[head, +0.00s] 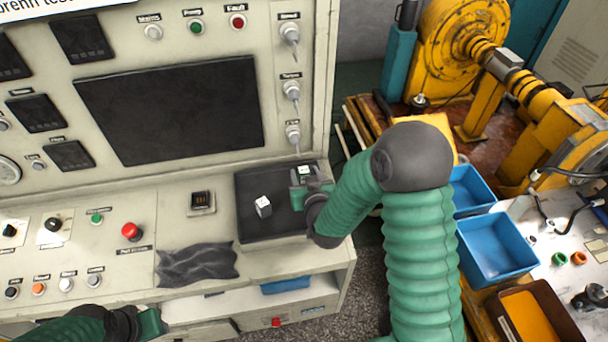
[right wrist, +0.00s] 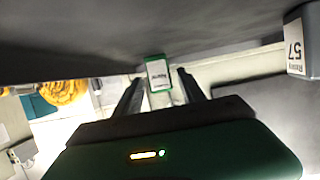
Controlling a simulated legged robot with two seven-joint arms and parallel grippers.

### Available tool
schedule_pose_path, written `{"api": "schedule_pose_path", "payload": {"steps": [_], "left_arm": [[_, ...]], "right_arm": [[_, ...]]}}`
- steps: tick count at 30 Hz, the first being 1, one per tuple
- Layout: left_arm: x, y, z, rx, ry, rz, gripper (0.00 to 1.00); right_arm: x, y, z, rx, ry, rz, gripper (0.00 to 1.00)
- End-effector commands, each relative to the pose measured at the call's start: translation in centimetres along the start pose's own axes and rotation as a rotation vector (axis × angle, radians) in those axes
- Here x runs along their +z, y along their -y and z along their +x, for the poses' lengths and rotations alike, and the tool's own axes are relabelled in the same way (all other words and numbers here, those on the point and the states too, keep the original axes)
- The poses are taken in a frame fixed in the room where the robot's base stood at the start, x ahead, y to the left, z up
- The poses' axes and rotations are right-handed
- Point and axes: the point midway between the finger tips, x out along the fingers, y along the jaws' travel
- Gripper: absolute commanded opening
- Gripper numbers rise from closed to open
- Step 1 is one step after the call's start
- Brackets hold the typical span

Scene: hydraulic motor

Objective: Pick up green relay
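The green relay (head: 304,170) is a small block with a white label, on the black mat (head: 245,185) at the console's right end. My right gripper (head: 305,190) is right in front of it, low over the mat. In the right wrist view the relay (right wrist: 158,73) shows between the tips of my right gripper's fingers (right wrist: 161,78), with a gap on each side; the fingers are open. My left gripper (head: 152,322) is at the bottom left, partly cut off, and its fingers cannot be made out.
A white-grey relay (head: 263,207) stands on the mat left of my right gripper; it also shows in the right wrist view (right wrist: 300,45). A crumpled dark cloth (head: 197,264) and a red button (head: 131,231) lie further left. Blue bins (head: 497,249) stand on the right.

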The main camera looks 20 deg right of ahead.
Motion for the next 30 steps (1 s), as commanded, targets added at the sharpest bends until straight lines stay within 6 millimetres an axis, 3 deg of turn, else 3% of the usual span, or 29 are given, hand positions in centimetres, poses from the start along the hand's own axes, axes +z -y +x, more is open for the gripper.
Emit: {"api": "schedule_pose_path", "payload": {"steps": [1,10,22,30], "left_arm": [[0.0,0.0,0.0,0.000,0.000,0.000,0.36],[0.0,0.0,0.0,0.000,0.000,0.000,0.36],[0.0,0.0,0.1,0.000,0.000,0.000,0.36],[0.1,0.0,0.5,0.000,0.000,0.000,0.36]], "right_arm": [[0.0,0.0,0.0,0.000,0.000,0.000,0.39],[0.0,0.0,0.0,0.000,0.001,0.000,0.00],[-0.2,0.0,-0.1,0.000,0.000,0.000,0.00],[-3.0,0.1,-1.0,-0.002,-0.006,-0.001,0.00]]}}
